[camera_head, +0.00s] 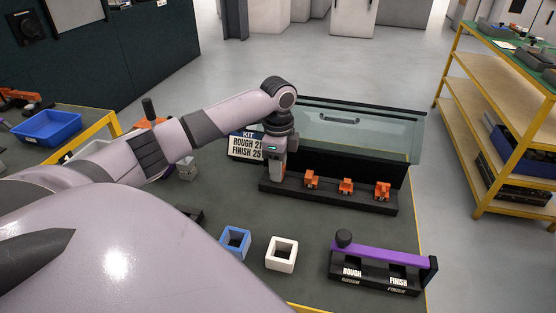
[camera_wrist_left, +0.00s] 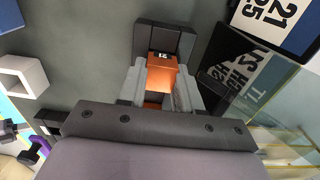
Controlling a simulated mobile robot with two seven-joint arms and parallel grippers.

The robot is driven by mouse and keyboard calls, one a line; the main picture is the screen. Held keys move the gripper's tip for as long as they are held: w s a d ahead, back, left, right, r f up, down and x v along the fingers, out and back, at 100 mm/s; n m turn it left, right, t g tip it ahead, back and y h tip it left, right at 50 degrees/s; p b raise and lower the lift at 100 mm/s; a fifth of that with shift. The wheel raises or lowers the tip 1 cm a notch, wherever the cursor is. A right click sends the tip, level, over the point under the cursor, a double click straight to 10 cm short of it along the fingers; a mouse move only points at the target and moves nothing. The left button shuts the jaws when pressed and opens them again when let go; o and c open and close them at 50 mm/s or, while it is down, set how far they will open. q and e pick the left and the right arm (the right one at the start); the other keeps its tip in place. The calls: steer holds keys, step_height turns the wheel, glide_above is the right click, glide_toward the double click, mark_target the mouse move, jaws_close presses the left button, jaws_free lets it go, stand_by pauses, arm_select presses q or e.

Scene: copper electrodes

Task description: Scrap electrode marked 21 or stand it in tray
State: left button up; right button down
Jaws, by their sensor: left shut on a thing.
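My left gripper (camera_head: 278,178) points down at the left end of a long black tray (camera_head: 345,203). In the left wrist view, its fingers (camera_wrist_left: 160,92) are shut on a copper-orange electrode (camera_wrist_left: 161,78). A small dark label with white digits shows on top of it; I cannot read them surely. The held electrode is over or in the tray's end; I cannot tell whether it touches. Three more orange electrodes stand along the tray: one (camera_head: 312,180), a middle one (camera_head: 346,186) and a right one (camera_head: 382,191). My right gripper is not in view.
A sign (camera_head: 247,146) reads KIT, ROUGH 21, FINISH 25. A glass-fronted tank (camera_head: 350,128) stands behind the tray. A blue square holder (camera_head: 235,242), a white one (camera_head: 281,254) and a purple-barred gauge marked ROUGH and FINISH (camera_head: 385,262) are nearer. A blue bin (camera_head: 47,127) sits left.

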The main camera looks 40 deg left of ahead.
arm_select(q)
steer(key=shift+f, duration=0.15)
steer(key=o, duration=1.1)
steer(key=shift+o, duration=0.2)
step_height(320, 180, up, 7)
steer(key=shift+r, duration=0.1)
